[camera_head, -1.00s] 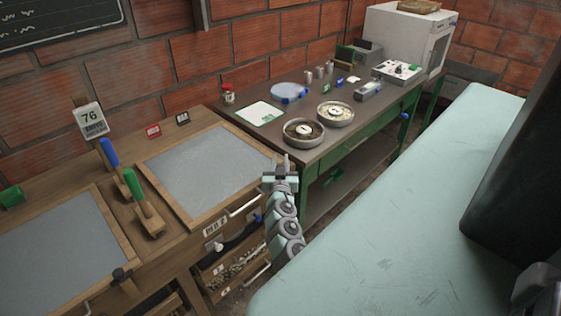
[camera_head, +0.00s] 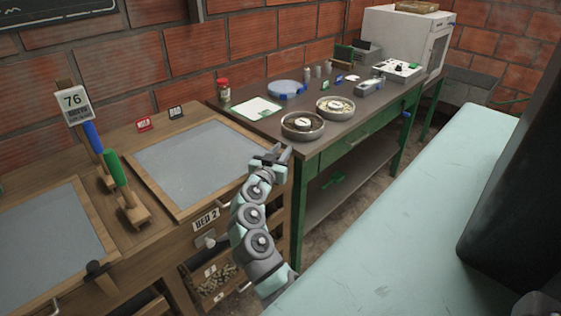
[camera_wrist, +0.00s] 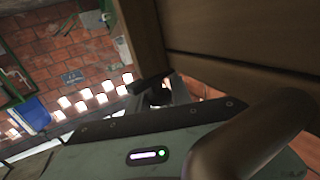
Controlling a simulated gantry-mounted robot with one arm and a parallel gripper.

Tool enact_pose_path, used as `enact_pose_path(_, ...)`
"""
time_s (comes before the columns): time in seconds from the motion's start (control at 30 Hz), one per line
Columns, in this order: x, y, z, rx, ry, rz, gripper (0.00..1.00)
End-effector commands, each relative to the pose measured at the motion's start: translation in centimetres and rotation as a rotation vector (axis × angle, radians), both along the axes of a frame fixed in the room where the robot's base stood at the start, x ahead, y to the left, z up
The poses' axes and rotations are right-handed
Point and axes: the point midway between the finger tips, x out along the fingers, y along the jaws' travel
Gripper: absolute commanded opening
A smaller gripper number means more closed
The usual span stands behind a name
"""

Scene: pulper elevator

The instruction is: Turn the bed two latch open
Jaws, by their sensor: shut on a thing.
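Bed two is the wooden bed with a grey sheet (camera_head: 195,160), marked by a BED 2 label (camera_head: 206,219). Its latch pivot (camera_head: 206,240) shows below the label. The latch lever and its blue end are hidden behind my arm. My gripper (camera_head: 277,155) is near the bed's right front corner. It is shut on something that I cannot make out. In the wrist view, brown wood (camera_wrist: 240,40) is close above the gripper body, with a dark piece (camera_wrist: 148,82) near the fingers. A thick brown rounded bar (camera_wrist: 250,135) fills the lower right.
A drawer of pale pieces (camera_head: 215,282) is below bed two. Brushes with blue (camera_head: 92,136) and green (camera_head: 115,168) handles stand to its left. A green bench (camera_head: 345,150) with dishes stands right of it, and a pale green surface (camera_head: 400,230) fills the near right.

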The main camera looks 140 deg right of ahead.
Motion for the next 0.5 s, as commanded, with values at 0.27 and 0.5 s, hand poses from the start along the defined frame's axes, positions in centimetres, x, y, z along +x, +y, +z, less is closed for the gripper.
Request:
enact_pose_path(0.27,0.04,0.07,0.00,-0.001,-0.003,-0.021,0.00)
enact_pose_path(0.5,0.02,0.08,0.01,0.000,-0.002,-0.021,0.33)
